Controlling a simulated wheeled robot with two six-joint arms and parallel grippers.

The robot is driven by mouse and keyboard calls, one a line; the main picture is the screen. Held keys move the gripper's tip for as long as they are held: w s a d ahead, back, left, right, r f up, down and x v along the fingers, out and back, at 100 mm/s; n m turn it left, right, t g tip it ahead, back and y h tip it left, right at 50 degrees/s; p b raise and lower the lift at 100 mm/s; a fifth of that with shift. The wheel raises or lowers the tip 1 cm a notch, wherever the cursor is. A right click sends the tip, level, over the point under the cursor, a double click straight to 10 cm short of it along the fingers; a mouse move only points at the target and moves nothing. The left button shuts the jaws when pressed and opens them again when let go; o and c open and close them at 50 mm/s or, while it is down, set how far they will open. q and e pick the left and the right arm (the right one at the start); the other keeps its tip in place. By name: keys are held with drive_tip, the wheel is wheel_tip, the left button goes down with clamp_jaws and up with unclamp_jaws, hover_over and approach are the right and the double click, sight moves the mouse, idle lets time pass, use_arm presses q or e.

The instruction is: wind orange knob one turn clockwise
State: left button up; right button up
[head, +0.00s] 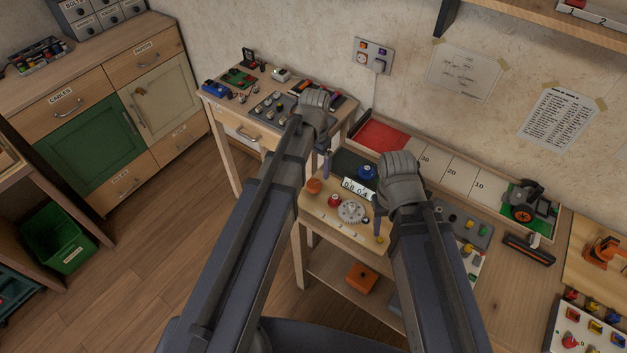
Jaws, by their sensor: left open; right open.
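The orange knob (314,186) sits at the left end of a light wooden panel on the bench, in the head view. My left gripper (327,164) is above and slightly right of the knob in the picture. It is open and appears apart from the knob. Nothing shows in either gripper. The knob's marking or turn position is too small to tell.
A black-wheeled device (524,205) stands to the right. A side table (222,101) holds switches and small items behind.

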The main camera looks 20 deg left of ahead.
sight(313, 184)
use_arm(q)
drive_tip(key=n, duration=0.8)
drive_tip(key=shift+a, duration=0.1)
drive_tip(key=n, duration=1.5)
drive_tip(key=shift+a+n, duration=0.1)
drive_tip(key=shift+n, duration=0.2)
wheel_tip(313, 184, down, 8)
drive_tip(key=b, duration=0.8)
use_arm(e)
wheel_tip(313, 184, down, 8)
drive_tip(key=shift+r, duration=0.1)
use_arm(q)
drive_tip(key=shift+r, duration=0.1)
